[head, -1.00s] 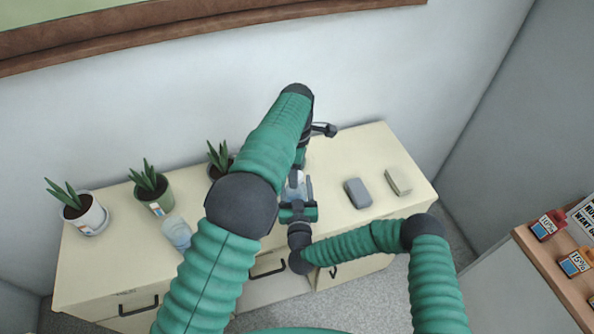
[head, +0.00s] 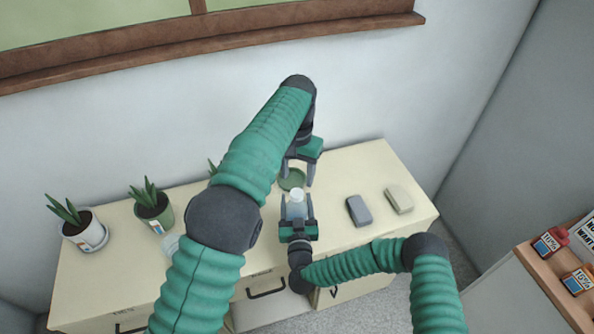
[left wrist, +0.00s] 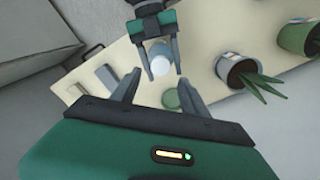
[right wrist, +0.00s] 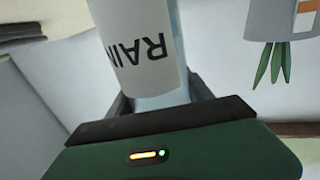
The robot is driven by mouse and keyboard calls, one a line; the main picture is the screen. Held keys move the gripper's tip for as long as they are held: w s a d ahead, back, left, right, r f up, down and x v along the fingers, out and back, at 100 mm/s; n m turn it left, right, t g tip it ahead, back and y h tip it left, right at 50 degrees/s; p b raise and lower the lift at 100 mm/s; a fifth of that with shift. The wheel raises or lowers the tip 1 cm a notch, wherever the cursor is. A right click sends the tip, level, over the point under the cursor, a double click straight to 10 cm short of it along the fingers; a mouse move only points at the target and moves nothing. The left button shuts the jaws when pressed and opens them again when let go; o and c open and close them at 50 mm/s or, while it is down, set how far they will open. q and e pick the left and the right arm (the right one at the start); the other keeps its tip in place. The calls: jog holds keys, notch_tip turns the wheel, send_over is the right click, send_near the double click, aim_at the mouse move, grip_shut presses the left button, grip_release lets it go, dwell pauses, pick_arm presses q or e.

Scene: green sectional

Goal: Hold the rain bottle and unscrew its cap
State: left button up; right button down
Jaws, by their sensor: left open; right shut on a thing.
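The rain bottle (head: 297,210) is pale blue and clear with a white round top (left wrist: 160,65). My right gripper (head: 297,212) is shut on its body, one finger on each side. In the right wrist view the bottle's white label (right wrist: 143,50) reads RAIN. My left gripper (head: 298,172) is open and empty, above and behind the bottle, apart from its top. In the left wrist view the bottle top lies beyond the left fingertips. I cannot tell whether the cap is loosened.
A round green thing (head: 292,180) is on the cream cabinet (head: 345,168) behind the bottle. A grey block (head: 358,210) and a beige block (head: 398,199) lie to the right. Potted plants (head: 152,208) stand at the left, partly hidden by my left arm.

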aim_at(297, 193)
pick_arm(q)
jog(key=m, duration=0.4)
jog(key=shift+r+m, duration=0.35)
jog(key=shift+m, duration=0.05)
notch_tip(297, 193, down, 8)
grip_shut()
jog(key=n, duration=0.6)
jog(key=shift+r, duration=0.2)
dwell(0.4)
jog(key=shift+r, duration=1)
